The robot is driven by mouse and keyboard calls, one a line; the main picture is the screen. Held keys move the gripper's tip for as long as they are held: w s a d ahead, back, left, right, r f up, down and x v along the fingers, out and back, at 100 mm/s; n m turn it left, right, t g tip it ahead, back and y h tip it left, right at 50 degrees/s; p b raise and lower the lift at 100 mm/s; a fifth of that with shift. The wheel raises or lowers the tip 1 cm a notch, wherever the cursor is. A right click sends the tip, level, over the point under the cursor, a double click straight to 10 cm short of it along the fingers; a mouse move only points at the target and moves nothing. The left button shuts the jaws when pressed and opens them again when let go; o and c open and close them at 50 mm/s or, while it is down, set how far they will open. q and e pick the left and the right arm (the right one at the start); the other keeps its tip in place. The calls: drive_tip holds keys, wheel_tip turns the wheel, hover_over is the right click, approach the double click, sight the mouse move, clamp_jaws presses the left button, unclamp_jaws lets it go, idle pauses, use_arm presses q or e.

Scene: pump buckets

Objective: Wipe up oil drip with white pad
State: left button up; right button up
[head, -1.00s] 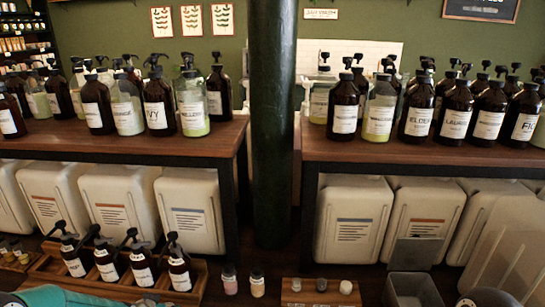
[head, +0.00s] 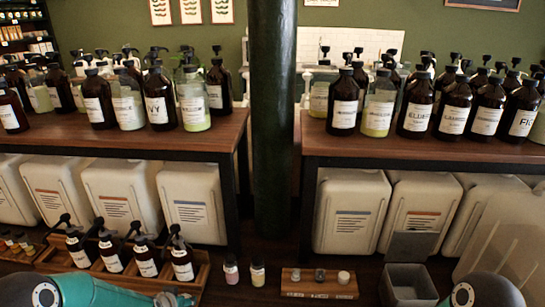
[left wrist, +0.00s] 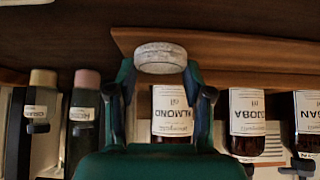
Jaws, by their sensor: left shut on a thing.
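In the left wrist view my left gripper (left wrist: 160,74) has its teal fingers shut on a round whitish pad (left wrist: 160,54). An amber bottle labelled ALMOND oil (left wrist: 172,112) shows behind the pad, between the fingers. I cannot tell whether the pad touches anything. In the head view my left arm comes in at the bottom left, and the pad cannot be made out there. I cannot make out an oil drip in either view. My right arm shows at the bottom right of the head view, but its gripper is out of the picture.
A wooden rack (head: 195,287) holds several amber pump bottles at the lower left. Two small bottles, one pinkish (head: 231,272) and one beige (head: 257,272), stand right of it. A wooden tray (head: 320,290) with small jars and a grey bin (head: 408,285) stand further right.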

use_arm(q)
drive_tip(key=shift+s+d, duration=0.1)
drive_tip(key=shift+d, duration=0.7)
drive_tip(key=shift+w+a+b, duration=0.15)
drive_tip(key=shift+a+b, duration=0.45)
drive_tip(key=shift+a, duration=0.45)
drive_tip(key=shift+w+a+b, duration=0.1)
drive_tip(key=shift+a+b, duration=0.45)
drive_tip(key=shift+a, duration=0.45)
drive_tip(key=shift+a+b, duration=0.85)
drive_tip(key=shift+a, duration=0.05)
drive_tip(key=shift+w+a+f+b, duration=0.15)
drive_tip(key=shift+a+b, duration=0.45)
drive_tip(key=shift+b, duration=0.25)
drive_tip(key=shift+a+b, duration=0.3)
drive_tip(key=shift+b, duration=0.05)
drive_tip(key=shift+d+r+p, duration=0.1)
drive_tip(key=shift+r+p, duration=0.15)
drive_tip(key=shift+p, duration=0.1)
drive_tip(key=shift+d+r+p, duration=0.1)
drive_tip(key=shift+d+p, duration=0.5)
drive_tip(key=shift+p, duration=0.4)
drive_tip(key=shift+d+p, duration=0.35)
